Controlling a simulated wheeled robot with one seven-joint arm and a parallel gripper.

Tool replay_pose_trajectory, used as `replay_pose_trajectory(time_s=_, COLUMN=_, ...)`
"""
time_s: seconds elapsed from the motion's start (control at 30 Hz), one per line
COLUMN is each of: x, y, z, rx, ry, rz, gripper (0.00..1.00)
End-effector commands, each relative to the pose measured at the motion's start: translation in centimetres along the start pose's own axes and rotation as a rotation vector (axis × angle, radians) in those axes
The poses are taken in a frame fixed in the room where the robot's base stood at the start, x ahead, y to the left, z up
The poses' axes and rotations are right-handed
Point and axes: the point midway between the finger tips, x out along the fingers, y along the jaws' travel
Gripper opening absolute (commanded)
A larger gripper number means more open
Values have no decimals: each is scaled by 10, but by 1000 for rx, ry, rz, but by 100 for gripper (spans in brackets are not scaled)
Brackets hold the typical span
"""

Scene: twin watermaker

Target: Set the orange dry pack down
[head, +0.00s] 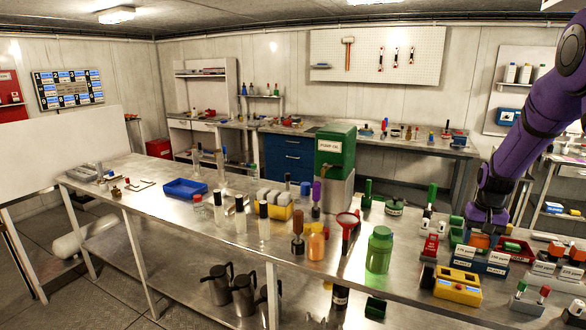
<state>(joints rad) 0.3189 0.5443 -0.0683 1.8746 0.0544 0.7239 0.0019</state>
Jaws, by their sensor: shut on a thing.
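My gripper (484,228) is at the right of the head view, pointing down over the metal bench. It is shut on a small orange item (480,241), which I take to be the orange dry pack. The pack is just above or at the level of the labelled blue-fronted bins (466,255). I cannot tell whether it touches anything below. My purple arm comes down from the upper right, and the fingers hide part of the pack.
A red tray (515,249) is right of the gripper and a yellow box (457,286) in front.

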Motion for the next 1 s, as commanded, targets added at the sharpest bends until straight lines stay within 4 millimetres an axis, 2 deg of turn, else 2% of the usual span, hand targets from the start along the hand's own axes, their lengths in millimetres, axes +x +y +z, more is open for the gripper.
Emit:
replay_pose_trajectory(time_s=0.23, x=25, y=-30, z=18, rx=-68, ry=-3, rz=1, gripper=36)
replay_pose_trajectory(time_s=0.47, x=60, y=-72, z=42, rx=-164, ry=-5, rz=1, gripper=36)
replay_pose_trajectory(time_s=0.7, x=119, y=-144, z=83, rx=-328, ry=-6, rz=1, gripper=36)
replay_pose_trajectory(time_s=0.8, x=138, y=-167, z=96, rx=-381, ry=-5, rz=1, gripper=36)
replay_pose_trajectory(time_s=0.93, x=154, y=-187, z=106, rx=-426, ry=-3, rz=1, gripper=36)
replay_pose_trajectory(time_s=1.0, x=153, y=-186, z=105, rx=-422, ry=1, rz=1, gripper=36)
